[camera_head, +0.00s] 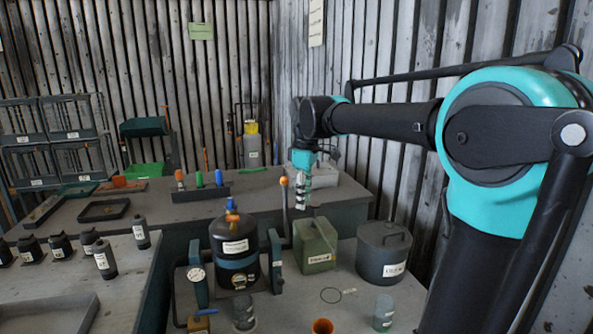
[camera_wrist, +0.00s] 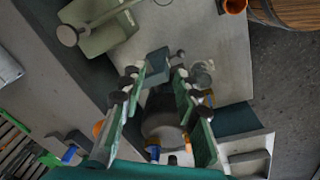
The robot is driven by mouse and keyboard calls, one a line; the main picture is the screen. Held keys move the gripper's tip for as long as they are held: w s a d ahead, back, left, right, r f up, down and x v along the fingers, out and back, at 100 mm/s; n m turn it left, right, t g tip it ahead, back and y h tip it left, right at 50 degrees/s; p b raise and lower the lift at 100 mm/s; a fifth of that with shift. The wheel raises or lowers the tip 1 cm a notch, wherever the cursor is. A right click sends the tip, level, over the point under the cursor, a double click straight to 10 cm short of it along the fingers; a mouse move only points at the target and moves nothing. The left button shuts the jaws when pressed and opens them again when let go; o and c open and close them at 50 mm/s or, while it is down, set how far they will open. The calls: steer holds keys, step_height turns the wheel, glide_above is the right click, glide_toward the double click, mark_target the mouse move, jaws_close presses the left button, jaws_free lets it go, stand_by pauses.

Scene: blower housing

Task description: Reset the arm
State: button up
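My arm reaches in from the right in the head view. My gripper (camera_head: 302,190) points down above the bench, behind the green canister and up and right of the black tank (camera_head: 234,250). In the wrist view my gripper (camera_wrist: 160,80) has its two green fingers apart, with a visible gap and nothing seen held. The dark tank (camera_wrist: 163,118) shows beyond and between the fingers, apart from them.
The green canister (camera_head: 315,246) and a dark lidded pot (camera_head: 383,252) stand on the near bench. Clear jars and an orange cup (camera_head: 322,327) are in front. Bottles stand at left. A wooden barrel (camera_wrist: 288,12) stands beside the bench. Space above the benches is mostly free.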

steer(key=s+d+f+m+t, duration=0.1)
steer(key=s+d+f+m, duration=0.6)
steer(key=f, duration=0.6)
steer(key=s+d+f+m+t, duration=0.2)
steer(key=s+d+f+m, duration=0.5)
steer(key=s+d+f, duration=0.3)
step_height(320, 180, down, 3)
steer(key=shift+s+r, duration=0.1)
steer(key=shift+s, duration=0.75)
steer(key=shift+c, duration=0.6)
